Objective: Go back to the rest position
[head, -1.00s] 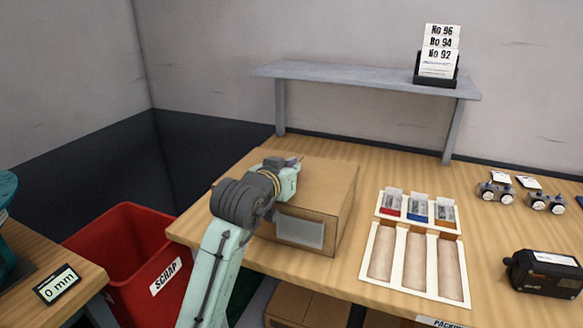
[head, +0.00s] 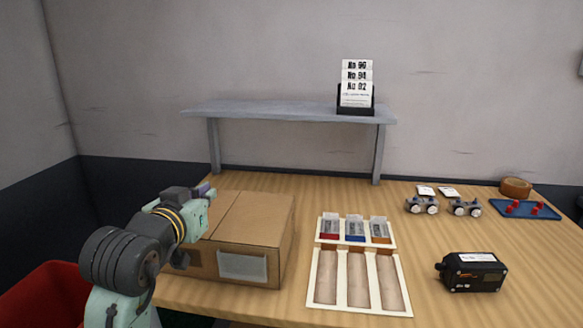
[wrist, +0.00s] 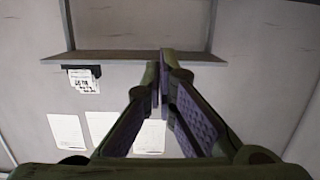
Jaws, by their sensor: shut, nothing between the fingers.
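My gripper (wrist: 162,75) shows in the wrist view with its two fingers together and nothing between them. In the head view my arm rises at the lower left, and its end stands in front of the left part of a closed cardboard box (head: 262,215). The fingertips are small and partly hidden there. I cannot tell whether the arm touches the box. The wrist view faces the wall, with a shelf (wrist: 110,57) and a card holder (wrist: 82,70) upside down in it.
The wooden table (head: 420,235) carries a tray with three compartments (head: 313,275), small packs (head: 355,229), a black device (head: 472,272), two wheeled units (head: 422,205) and a blue tray (head: 500,209). A red bin (head: 40,297) is at lower left.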

